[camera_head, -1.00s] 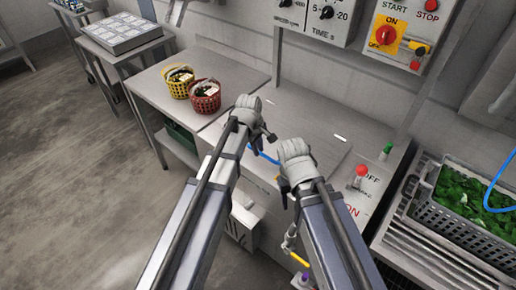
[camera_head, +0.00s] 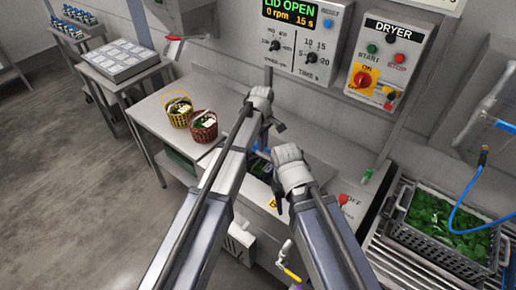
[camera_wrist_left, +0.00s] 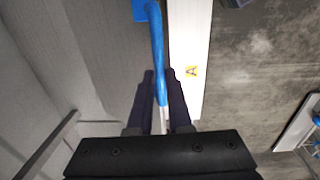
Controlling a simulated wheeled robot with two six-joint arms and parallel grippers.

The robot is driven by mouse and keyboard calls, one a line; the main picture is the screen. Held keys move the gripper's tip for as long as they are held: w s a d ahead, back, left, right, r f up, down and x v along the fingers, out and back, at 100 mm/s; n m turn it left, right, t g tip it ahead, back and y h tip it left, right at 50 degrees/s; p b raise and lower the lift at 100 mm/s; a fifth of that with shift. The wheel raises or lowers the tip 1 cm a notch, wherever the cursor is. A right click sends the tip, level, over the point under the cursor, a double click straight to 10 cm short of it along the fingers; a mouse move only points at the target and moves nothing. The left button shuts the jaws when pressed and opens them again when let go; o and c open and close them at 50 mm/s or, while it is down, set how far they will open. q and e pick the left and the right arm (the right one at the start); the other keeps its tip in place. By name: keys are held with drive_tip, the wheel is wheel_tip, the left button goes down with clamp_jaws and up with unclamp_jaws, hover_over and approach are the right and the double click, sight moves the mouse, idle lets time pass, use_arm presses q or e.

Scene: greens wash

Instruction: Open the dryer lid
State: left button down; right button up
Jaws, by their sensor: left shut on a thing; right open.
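The blue lid handle (camera_wrist_left: 157,50) runs between the fingers of my left gripper (camera_wrist_left: 163,90) in the left wrist view, and the gripper is shut on it. In the head view my left gripper (camera_head: 277,126) is above the dryer's top, and the lid is mostly hidden behind my arms. A dark opening with blue and green inside (camera_head: 259,167) shows between the arms. The display (camera_head: 290,12) reads "LID OPEN", 0 rpm, 15 s. My right gripper (camera_head: 281,205) is open and empty, lower, near the dryer's front edge.
A yellow basket (camera_head: 177,112) and a red basket (camera_head: 203,127) stand on the bench to the left. A grey crate of greens (camera_head: 440,232) stands at the right. The dryer panel (camera_head: 388,60), with start and stop buttons, is on the back wall.

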use_arm(q)
drive_tip(key=shift+w+d+r+p, duration=0.3)
drive_tip(key=shift+w+d+r, duration=0.2)
drive_tip(key=shift+w, duration=0.15)
drive_tip(key=shift+w+d+r+p, duration=0.35)
drive_tip(key=shift+w+d, duration=0.1)
drive_tip(key=shift+w, duration=0.15)
drive_tip(key=c, duration=1.3)
unclamp_jaws()
drive_tip(key=o, duration=0.3)
drive_tip(key=shift+w+f, duration=0.15)
drive_tip(key=shift+f, duration=0.05)
drive_tip(key=shift+o, duration=0.8)
drive_tip(key=shift+a+r, duration=0.1)
